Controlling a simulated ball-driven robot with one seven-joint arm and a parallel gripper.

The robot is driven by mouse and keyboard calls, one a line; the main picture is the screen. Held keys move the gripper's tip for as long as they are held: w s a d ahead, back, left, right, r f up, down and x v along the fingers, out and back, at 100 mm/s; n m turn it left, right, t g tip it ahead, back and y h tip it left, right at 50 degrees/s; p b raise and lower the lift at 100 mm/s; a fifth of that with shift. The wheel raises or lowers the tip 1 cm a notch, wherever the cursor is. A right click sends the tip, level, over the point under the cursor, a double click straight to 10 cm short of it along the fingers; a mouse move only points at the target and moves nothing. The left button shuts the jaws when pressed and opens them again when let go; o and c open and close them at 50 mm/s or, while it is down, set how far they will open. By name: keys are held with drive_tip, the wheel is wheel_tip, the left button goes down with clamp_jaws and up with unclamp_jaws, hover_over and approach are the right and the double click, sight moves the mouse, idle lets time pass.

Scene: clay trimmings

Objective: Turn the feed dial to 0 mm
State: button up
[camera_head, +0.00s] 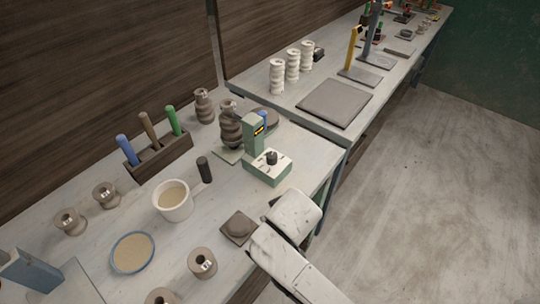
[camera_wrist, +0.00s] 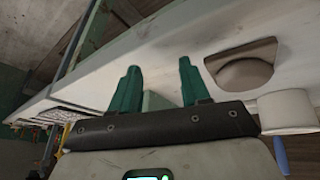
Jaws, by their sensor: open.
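The feed dial (camera_head: 271,157) is a small dark knob on the pale top plate of a green machine (camera_head: 266,172) near the right edge of the bench. A short green column with a dark display lit in orange stands behind it. The dial's setting is too small to read. My gripper (camera_wrist: 158,82) shows two green fingers, apart, with nothing held between them. A pale green block, probably the machine's base, shows behind and between the fingers in the wrist view. In the head view my white wrist is in front of the machine, apart from the dial, and hides the fingers.
A white mug (camera_head: 173,200), a dark cylinder (camera_head: 204,169), several clay spools and a tool rack (camera_head: 158,157) stand farther left. The floor at right is clear.

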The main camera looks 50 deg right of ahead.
sight(270, 158)
drive_tip(key=shift+w+d+r+m+h, duration=0.1)
drive_tip(key=shift+w+d+m+h, duration=0.8)
drive_tip(key=shift+w+m, duration=0.15)
drive_tip(key=w+m+h, duration=0.1)
drive_tip(key=w+d+r+m+h, duration=0.1)
drive_tip(key=w+r+m+g+h, duration=0.1)
drive_tip(key=shift+w+d+m, duration=0.25)
drive_tip(key=shift+m, duration=0.1)
drive_tip(key=w+r+m+h, duration=0.5)
drive_tip(key=p+x, duration=0.2)
drive_tip(key=x, duration=0.8)
drive_tip(key=shift+w+f+p, duration=0.1)
drive_tip(key=shift+w+p, duration=0.05)
drive_tip(key=shift+p, duration=0.15)
drive_tip(key=shift+c, duration=0.4)
drive_tip(key=c, duration=0.6)
